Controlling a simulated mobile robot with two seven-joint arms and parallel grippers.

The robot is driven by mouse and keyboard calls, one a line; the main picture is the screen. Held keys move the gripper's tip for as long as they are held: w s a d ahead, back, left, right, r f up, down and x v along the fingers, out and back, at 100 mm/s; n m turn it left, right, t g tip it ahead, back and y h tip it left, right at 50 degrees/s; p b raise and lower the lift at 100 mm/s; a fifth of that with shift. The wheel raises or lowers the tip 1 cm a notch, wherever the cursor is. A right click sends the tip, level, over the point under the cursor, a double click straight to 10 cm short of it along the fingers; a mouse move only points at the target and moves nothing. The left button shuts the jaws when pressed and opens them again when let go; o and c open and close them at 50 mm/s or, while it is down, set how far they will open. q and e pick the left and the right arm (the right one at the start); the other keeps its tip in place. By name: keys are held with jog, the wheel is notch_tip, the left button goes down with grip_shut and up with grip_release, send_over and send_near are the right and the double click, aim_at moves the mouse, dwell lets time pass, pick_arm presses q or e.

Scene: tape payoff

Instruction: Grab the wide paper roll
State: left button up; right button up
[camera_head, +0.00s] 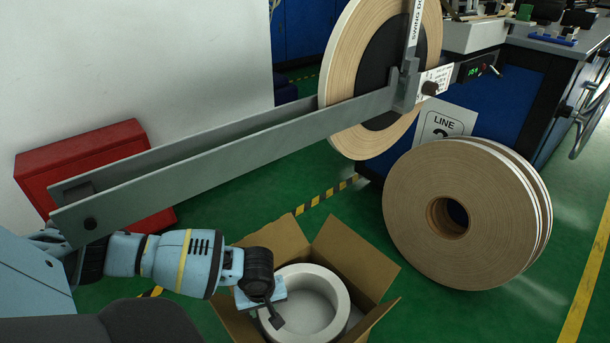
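A thick white ring-shaped roll (338,302) lies in an open cardboard box (376,272) at the bottom centre. My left gripper (274,318) is over the roll's left rim, pointing down. One dark finger shows near the rim; the other is hidden, so I cannot tell its opening or whether it touches. A large tan roll (412,215) stands on edge at the right, with more rolls close behind it. Another large tan roll (345,62) with a dark centre hangs upright on the grey arm frame. Which one is the wide paper roll is not marked. My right gripper is out of view.
A long grey metal frame (240,150) crosses above my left arm. A red box (85,160) is at the left by a white wall (140,60). A blue machine (490,105) stands at the back right. Green floor (350,222) is clear between box and standing rolls.

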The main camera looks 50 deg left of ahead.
aim_at(265, 312)
pick_arm(q)
notch_tip(265, 312, down, 4)
jog(key=shift+w+a+r+b, duration=0.1)
jog(key=shift+r+b, duration=0.05)
jog(key=shift+b, duration=0.95)
grip_shut()
jog(key=shift+w, duration=0.15)
